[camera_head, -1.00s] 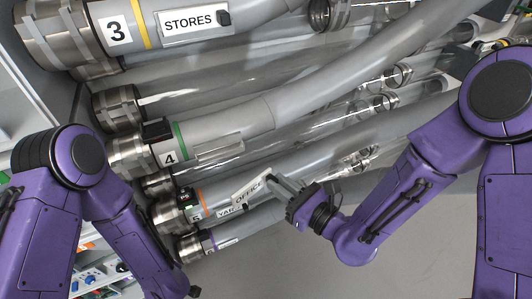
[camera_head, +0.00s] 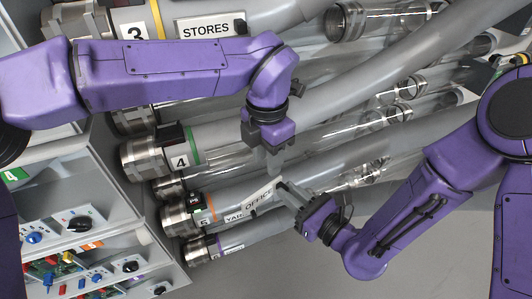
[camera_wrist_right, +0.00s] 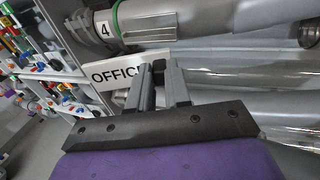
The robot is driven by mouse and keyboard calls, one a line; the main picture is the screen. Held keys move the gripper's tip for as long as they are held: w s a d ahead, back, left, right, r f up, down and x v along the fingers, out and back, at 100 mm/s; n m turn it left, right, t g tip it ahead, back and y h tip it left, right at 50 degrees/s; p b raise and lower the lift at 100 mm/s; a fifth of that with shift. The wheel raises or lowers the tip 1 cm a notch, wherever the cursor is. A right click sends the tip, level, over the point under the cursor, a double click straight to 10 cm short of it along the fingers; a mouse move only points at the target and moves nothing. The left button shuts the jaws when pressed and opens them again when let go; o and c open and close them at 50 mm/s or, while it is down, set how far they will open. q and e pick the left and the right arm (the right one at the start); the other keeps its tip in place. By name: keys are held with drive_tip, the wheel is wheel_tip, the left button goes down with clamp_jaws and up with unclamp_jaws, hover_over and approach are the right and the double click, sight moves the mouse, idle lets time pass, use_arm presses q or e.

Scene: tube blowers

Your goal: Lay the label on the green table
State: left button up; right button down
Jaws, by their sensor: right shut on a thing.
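A white label reading OFFICE (camera_head: 257,200) is held in the fingertips of my right gripper (camera_head: 284,193). In the right wrist view the label (camera_wrist_right: 112,73) stands at the left of the right gripper's fingers (camera_wrist_right: 160,78), which cover its last letters. My left gripper (camera_head: 274,158) hangs fingers down just above the label and right fingertips, in front of the grey tubes. Its fingers look close together, but their gap does not show clearly. I see no green table; a green band (camera_head: 193,145) circles the tube marked 4.
Thick grey and clear tubes with metal collars (camera_head: 150,160) run across the view. A STORES label (camera_head: 210,27) sits on tube 3, and a YARD label (camera_head: 234,216) is partly hidden. A panel with knobs (camera_head: 80,224) stands at lower left. Grey floor (camera_head: 290,270) is open below.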

sight(267, 187)
use_arm(q)
wheel_tip(267, 187, down, 11)
drive_tip(key=shift+w+f, duration=0.1)
drive_tip(key=shift+f, duration=0.1)
clamp_jaws()
use_arm(e)
drive_tip(key=c, duration=1)
unclamp_jaws()
drive_tip(key=shift+a, duration=0.1)
drive_tip(key=shift+s+a, duration=0.1)
